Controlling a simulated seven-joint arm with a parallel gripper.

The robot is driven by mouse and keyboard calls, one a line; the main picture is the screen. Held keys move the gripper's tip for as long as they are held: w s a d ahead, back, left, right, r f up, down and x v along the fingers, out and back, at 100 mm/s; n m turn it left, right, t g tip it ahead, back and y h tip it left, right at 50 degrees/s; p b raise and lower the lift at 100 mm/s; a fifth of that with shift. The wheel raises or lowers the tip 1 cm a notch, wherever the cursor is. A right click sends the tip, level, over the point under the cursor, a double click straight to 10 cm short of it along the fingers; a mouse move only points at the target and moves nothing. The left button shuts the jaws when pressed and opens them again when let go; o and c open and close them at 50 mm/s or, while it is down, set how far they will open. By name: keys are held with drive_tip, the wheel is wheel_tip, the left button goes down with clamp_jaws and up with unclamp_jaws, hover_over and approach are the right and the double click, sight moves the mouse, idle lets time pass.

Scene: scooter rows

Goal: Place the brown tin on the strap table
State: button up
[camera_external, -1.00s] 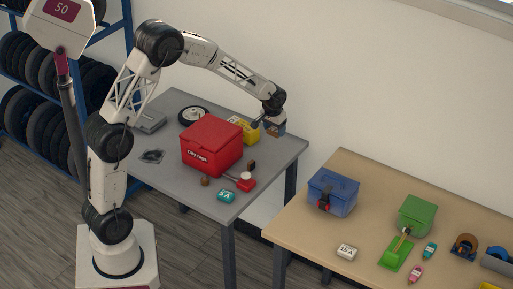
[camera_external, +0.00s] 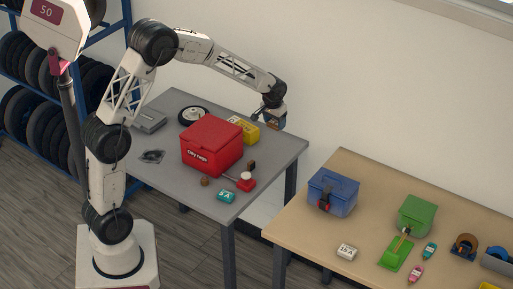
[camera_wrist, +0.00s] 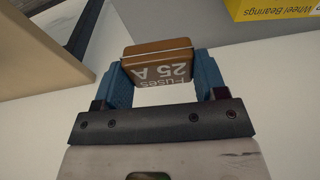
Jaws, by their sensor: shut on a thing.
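The brown tin, marked "Fuses 25 A" (camera_wrist: 158,62), is between the two blue fingers of my gripper (camera_wrist: 163,78) in the wrist view. My gripper is shut on it. In the external view my gripper (camera_external: 269,118) is in the air over the far right part of the grey table (camera_external: 270,160); the tin is small and partly hidden there. The wooden table (camera_external: 300,228) stands apart to the right. It bears a blue box (camera_external: 333,193) with a dark and red front piece; I cannot tell for sure which table is the strap table.
The grey table holds a red box (camera_external: 212,146), a yellow box (camera_external: 243,130), a teal tin (camera_external: 226,196) and small parts. The wooden table also holds a white tin (camera_external: 347,252), a green box (camera_external: 416,215) and tape dispensers. Its front left is clear.

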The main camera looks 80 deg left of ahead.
sight(275, 122)
wheel_tip(275, 122, up, 6)
drive_tip(key=shift+f, duration=0.2)
drive_tip(key=shift+w+d+r, duration=0.1)
drive_tip(key=shift+w+d, duration=0.3)
drive_tip(key=w+d+m, duration=0.1)
drive_tip(key=w+d, duration=0.7)
drive_tip(key=d, duration=0.3)
drive_tip(key=w+d+m, duration=0.1)
drive_tip(key=w+d, duration=0.7)
drive_tip(key=d, duration=0.3)
drive_tip(key=w+d+m, duration=0.1)
drive_tip(key=w+d, duration=0.3)
drive_tip(key=d, duration=1.1)
drive_tip(key=w+d+m, duration=0.1)
drive_tip(key=w+d, duration=0.3)
drive_tip(key=d, duration=1.1)
drive_tip(key=shift+h, duration=0.3)
drive_tip(key=f, duration=0.5)
drive_tip(key=shift+w+a, duration=0.15)
drive_tip(key=shift+a, duration=0.25)
drive_tip(key=shift+f, duration=0.1)
drive_tip(key=shift+f, duration=2.45)
